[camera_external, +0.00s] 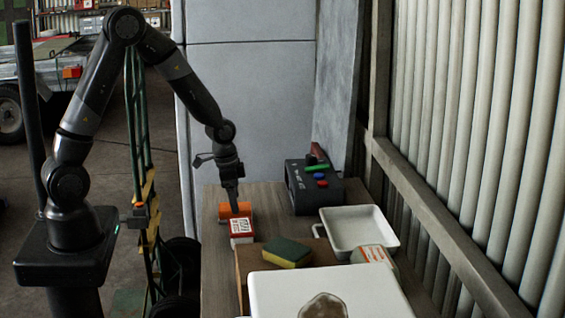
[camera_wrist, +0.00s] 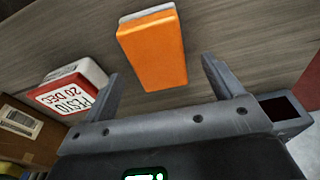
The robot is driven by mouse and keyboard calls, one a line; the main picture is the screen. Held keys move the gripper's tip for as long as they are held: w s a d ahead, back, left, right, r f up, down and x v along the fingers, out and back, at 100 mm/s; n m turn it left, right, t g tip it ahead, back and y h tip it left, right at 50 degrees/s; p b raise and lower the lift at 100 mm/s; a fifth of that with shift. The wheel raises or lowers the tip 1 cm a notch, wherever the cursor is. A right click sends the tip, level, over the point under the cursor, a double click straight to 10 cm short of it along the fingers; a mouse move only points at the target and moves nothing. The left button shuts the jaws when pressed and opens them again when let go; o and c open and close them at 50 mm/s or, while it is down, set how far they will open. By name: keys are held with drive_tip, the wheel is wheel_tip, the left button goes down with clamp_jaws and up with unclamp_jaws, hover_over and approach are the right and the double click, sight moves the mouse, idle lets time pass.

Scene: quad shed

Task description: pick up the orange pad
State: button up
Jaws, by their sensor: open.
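The orange pad (camera_wrist: 153,52) lies on the wooden table in the wrist view, just beyond and between the fingertips. It has a pale grey edge strip at its far end. In the external view the orange pad (camera_external: 228,210) shows partly behind my gripper (camera_external: 234,207). In the wrist view my gripper (camera_wrist: 160,70) is open, with its two fingers apart and nothing between them. The left finger is near a red and white box. Whether the fingers touch the pad cannot be told.
A red and white labelled box (camera_wrist: 68,90) sits close left of the pad; it also shows in the external view (camera_external: 242,230). A dark box with coloured buttons (camera_external: 314,184), a white tray (camera_external: 359,231), a yellow-green sponge (camera_external: 287,252) and a white lidded container (camera_external: 280,292) crowd the table.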

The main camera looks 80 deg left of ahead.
drive_tip(key=shift+f, duration=1.7)
drive_tip(key=shift+c, duration=0.4)
drive_tip(key=c, duration=1)
